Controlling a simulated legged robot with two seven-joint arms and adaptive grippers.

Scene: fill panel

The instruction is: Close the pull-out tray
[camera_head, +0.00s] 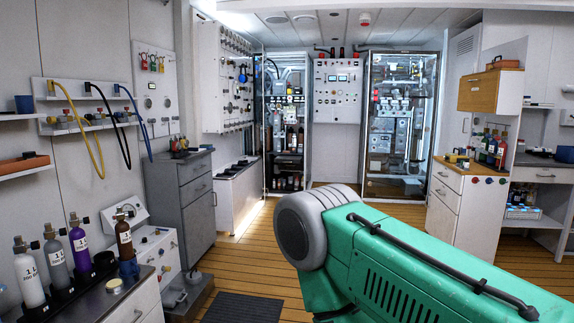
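A low grey tray (192,303) juts out near the floor at the lower left, beside a white unit (158,248) with coloured knobs. Small metal items (193,278) stand on it. It looks like the pull-out tray and appears to be out, but I cannot be sure. Neither my left nor my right gripper shows in the head view.
Labelled bottles (80,243) stand on the left counter. A dark mat (243,307) lies on the plank floor (245,262). A grey drawer cabinet (182,205) stands behind the white unit. The floor's middle is clear; its lower right is hidden.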

